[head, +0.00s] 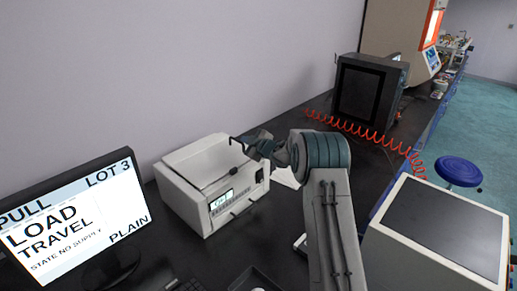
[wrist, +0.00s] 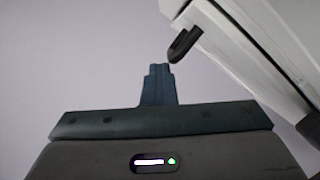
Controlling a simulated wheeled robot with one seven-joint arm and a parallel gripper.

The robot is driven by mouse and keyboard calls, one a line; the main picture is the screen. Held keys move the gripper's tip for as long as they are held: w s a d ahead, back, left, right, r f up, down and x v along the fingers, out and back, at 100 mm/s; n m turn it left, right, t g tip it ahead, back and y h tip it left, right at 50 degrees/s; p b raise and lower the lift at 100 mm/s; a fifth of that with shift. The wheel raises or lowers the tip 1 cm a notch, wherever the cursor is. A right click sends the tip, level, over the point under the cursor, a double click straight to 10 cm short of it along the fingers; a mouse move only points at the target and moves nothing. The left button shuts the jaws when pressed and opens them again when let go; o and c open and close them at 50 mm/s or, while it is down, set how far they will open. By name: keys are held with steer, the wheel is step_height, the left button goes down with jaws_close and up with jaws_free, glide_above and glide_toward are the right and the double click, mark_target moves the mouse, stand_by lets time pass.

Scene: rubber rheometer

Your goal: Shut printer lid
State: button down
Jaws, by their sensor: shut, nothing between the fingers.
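The white printer (head: 183,199) stands on the dark bench, with a small lit display on its front. Its pale lid (head: 200,160) is on top; I cannot tell from the head view how far it is open. A dark tab (head: 235,170) sits near its right front edge. My gripper (head: 234,139) is over the printer's back right side, shut and empty. In the wrist view, the shut fingers (wrist: 160,69) point up at a plain wall. A white printer part (wrist: 255,60) with a black tab (wrist: 185,44) slants across the upper right, close to the fingertips; contact is unclear.
A monitor (head: 75,225) stands left of the printer, angled towards me. A dark boxy screen (head: 362,92) and a red coiled cord (head: 350,127) are further back on the bench. The wall (head: 150,70) rises behind. A blue stool (head: 458,170) stands on the floor at right.

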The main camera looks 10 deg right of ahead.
steer(key=b+v, duration=0.2)
steer(key=v, duration=0.8)
steer(key=shift+r, duration=0.25)
steer(key=p, duration=0.4)
glide_above(242, 150)
step_height(242, 150, down, 3)
steer(key=shift+d+r, duration=0.15)
steer(key=shift+w, duration=0.2)
steer(key=shift+a, duration=0.2)
steer(key=shift+s, duration=0.1)
